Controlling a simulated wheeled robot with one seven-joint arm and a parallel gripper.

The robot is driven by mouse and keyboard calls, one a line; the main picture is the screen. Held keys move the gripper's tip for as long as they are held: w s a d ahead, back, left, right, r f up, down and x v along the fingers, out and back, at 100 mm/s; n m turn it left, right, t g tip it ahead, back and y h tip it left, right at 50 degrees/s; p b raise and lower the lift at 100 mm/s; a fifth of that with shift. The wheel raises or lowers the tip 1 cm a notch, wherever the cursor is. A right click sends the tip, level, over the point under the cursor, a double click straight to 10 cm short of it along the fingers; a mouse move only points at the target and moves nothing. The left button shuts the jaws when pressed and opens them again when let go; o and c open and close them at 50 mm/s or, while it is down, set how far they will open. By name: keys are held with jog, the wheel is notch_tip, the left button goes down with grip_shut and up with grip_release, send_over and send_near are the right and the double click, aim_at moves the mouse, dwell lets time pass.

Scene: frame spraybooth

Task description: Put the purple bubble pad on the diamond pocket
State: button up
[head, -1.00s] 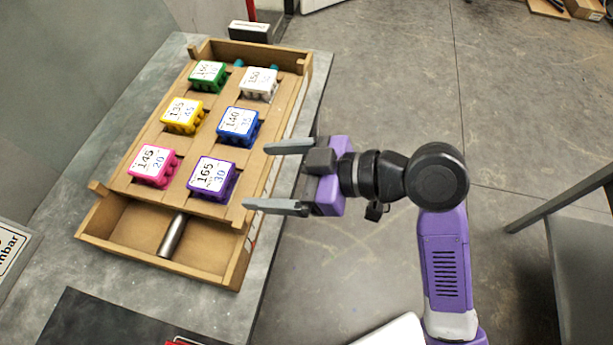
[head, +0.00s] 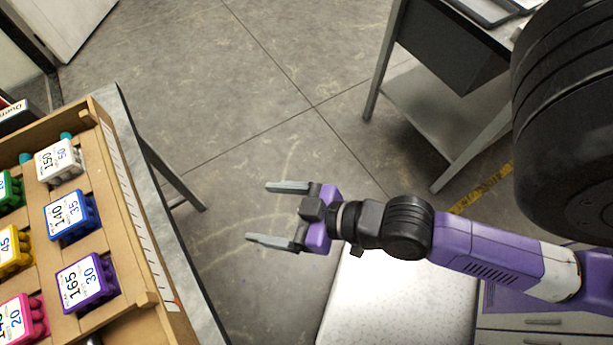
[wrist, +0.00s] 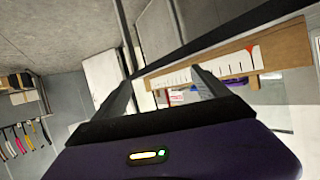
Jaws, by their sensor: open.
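The purple block (head: 87,282), likely the purple bubble pad, has bumpy sides and a white label reading 165 and 30. It sits in a cardboard tray (head: 150,250) at the lower left of the head view. My gripper (head: 260,213) is open and empty, right of the tray and apart from it, with its fingers pointing left over the floor. In the wrist view, the tray's side with a ruler strip (wrist: 225,70) shows beyond the open fingers. I cannot make out a diamond pocket in either view.
Blue (head: 71,216), white (head: 59,161), green (head: 9,190), yellow (head: 12,250) and pink (head: 20,320) blocks share the tray on a grey table (head: 180,270). Another grey table (head: 440,70) stands at upper right. Open floor (head: 240,110) lies between the tables.

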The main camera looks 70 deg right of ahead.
jog(key=s+r, duration=0.2)
jog(key=s, duration=0.3)
jog(key=s+r+t+h, duration=0.1)
jog(key=s+r, duration=0.2)
jog(key=s, duration=0.2)
jog(key=shift+r+t, duration=0.25)
jog(key=shift+t, duration=0.05)
jog(key=shift+d, duration=0.1)
dwell(0.8)
